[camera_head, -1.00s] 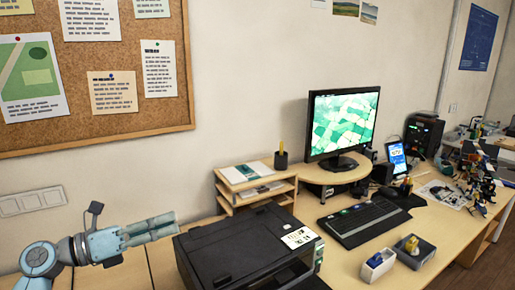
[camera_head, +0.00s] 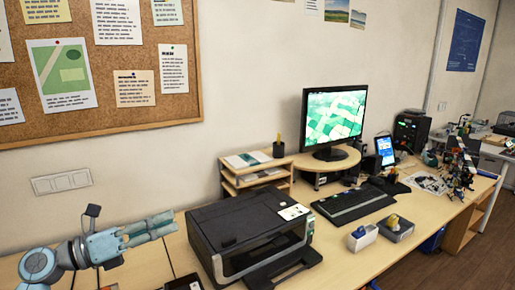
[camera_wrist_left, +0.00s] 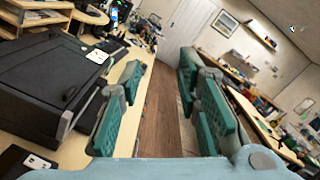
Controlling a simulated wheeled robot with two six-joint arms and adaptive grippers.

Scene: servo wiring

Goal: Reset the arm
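My left arm comes in at the lower left of the head view. Its gripper (camera_head: 150,229) has pale blue links and teal pads, pointing right above the desk, left of the black printer (camera_head: 248,229). In the left wrist view the gripper (camera_wrist_left: 160,103) has a wide gap between its teal pads, with only floor and background between them. It is open and empty. My right arm and gripper are not in view.
The desk holds a wooden shelf (camera_head: 256,174), monitor (camera_head: 334,117), keyboard (camera_head: 353,205), white box (camera_head: 362,237) and grey box (camera_head: 397,229). A cork board (camera_head: 180,104) hangs on the wall behind. Robot models (camera_head: 462,168) stand at the far right.

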